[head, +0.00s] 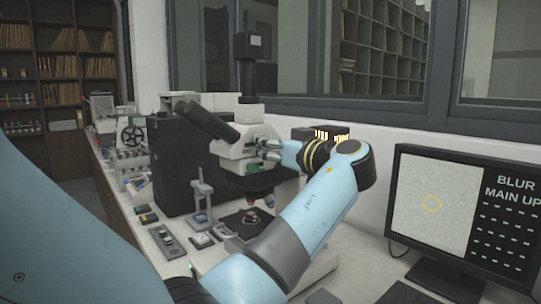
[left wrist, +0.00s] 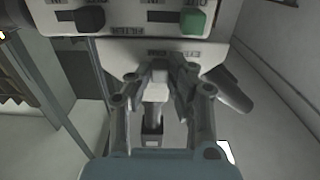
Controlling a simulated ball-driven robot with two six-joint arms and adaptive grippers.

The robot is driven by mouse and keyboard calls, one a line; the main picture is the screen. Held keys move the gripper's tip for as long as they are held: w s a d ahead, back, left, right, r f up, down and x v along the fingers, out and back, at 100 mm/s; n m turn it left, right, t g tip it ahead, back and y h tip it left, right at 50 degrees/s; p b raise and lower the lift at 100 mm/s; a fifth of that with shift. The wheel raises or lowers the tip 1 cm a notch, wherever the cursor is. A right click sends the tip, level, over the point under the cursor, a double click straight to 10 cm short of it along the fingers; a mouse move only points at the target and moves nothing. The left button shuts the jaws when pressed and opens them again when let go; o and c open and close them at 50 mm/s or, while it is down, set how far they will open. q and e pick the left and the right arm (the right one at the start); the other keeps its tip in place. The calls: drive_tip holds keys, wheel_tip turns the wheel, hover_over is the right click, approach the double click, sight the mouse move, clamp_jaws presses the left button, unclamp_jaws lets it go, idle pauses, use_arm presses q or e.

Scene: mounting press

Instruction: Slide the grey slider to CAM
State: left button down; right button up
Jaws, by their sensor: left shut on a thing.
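The microscope (head: 245,145) stands on the bench, with my left gripper (head: 270,153) at the side of its head. In the left wrist view my left gripper (left wrist: 165,70) is shut at the pale plate below the upside-down labels. The grey slider is between its fingertips and almost wholly hidden by them. An upside-down label (left wrist: 180,53), which seems to read EYES and CAM, is right above the fingertips. The slider's exact place along its slot cannot be told. My right gripper is in neither view.
A black knob (left wrist: 89,18) and a green knob (left wrist: 193,22) sit above the fingers, near the FILTER label. A monitor (head: 463,215) at right reads BLUR and MAIN UP. Small devices (head: 165,240) crowd the bench left of the microscope. A window is behind.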

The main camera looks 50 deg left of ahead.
use_arm(q)
drive_tip(key=shift+w+r, duration=0.1)
drive_tip(key=c, duration=1.5)
unclamp_jaws()
drive_tip(key=shift+o, duration=1.2)
drive_tip(key=shift+w+d, duration=0.1)
drive_tip(key=shift+w, duration=0.1)
drive_tip(key=d, duration=0.7)
drive_tip(key=shift+s+d, duration=0.25)
drive_tip(key=shift+s, duration=0.1)
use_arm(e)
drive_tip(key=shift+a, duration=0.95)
